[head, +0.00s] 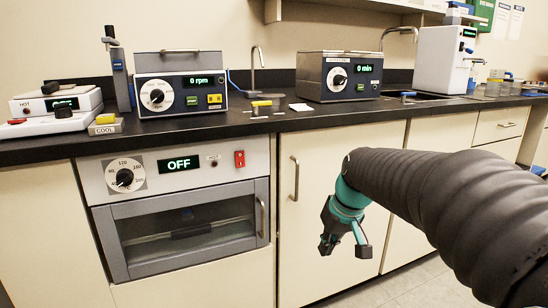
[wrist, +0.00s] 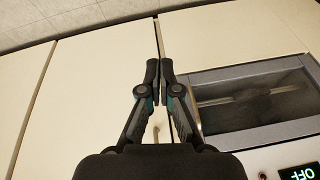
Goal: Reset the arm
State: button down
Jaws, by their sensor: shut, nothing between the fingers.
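My gripper (head: 343,240) hangs at the end of my dark, ribbed arm in the head view, in front of the cream cabinet doors below the counter. Its fingers point down and it holds nothing. In the wrist view my gripper (wrist: 160,72) shows with its two fingers together at the tips. Cabinet doors (wrist: 90,85) lie beyond the fingertips. The oven (head: 180,205), with its display reading OFF, is to the left of my gripper, and it also shows at the right of the wrist view (wrist: 250,98).
The black counter (head: 330,119) runs above my gripper. On it stand a unit reading 0 rpm (head: 181,93), a unit reading 0 min (head: 340,78) and a white instrument (head: 440,60). A cabinet handle (head: 295,178) and the oven handle (head: 262,218) stick out. Open floor (head: 400,290) lies below.

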jog(key=s+d+r+m+t+h+p, duration=0.1)
jog(key=s+d+m+t+h+p, duration=0.1)
jog(key=s, duration=2)
jog(key=shift+s+d+r+m+t+p, duration=0.15)
jog(key=shift+s+d+m+t+p, duration=0.15)
jog(key=shift+d+m+p, duration=0.55)
